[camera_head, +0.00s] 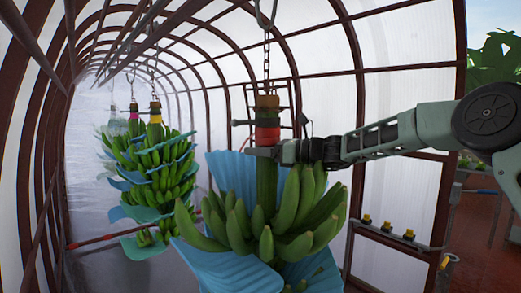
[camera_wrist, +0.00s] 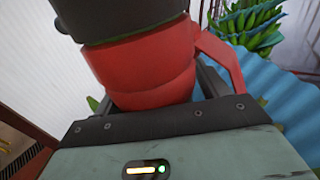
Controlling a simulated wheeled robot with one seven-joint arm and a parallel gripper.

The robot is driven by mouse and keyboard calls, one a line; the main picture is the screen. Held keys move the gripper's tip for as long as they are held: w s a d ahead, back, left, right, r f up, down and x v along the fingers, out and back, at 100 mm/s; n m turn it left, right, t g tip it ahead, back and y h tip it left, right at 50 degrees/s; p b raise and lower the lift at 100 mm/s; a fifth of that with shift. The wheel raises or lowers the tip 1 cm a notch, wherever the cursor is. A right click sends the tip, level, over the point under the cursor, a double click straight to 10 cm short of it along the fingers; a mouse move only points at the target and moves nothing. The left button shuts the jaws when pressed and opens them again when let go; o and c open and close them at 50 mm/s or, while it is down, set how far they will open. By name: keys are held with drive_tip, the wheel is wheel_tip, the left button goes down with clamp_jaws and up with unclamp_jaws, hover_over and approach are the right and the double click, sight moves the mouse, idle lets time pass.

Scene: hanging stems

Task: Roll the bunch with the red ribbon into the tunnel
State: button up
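The bunch with the red ribbon (camera_head: 267,134) hangs nearest in the head view, its green bananas (camera_head: 290,215) partly wrapped in blue sheets. The red ribbon circles its stem below a dark band. It fills the middle of the wrist view (camera_wrist: 155,75), a loose tail at right. My gripper (camera_head: 264,151) is at the stem just below the ribbon; its fingers flank the stem closely on both sides and look shut on it. The fingertips are hidden behind the stem in the wrist view. The tunnel (camera_head: 205,50), with dark hoops and white walls, extends away at left.
Another bunch with a yellow ribbon (camera_head: 155,119) hangs further in at left, with a paler, hazy bunch (camera_head: 115,128) behind it. A red bar (camera_head: 95,240) crosses low at left. A rail with small yellow-and-black items (camera_head: 387,226) stands at right.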

drive_tip(key=b, duration=0.7)
hover_over(323, 180)
drive_tip(key=shift+w, duration=0.1)
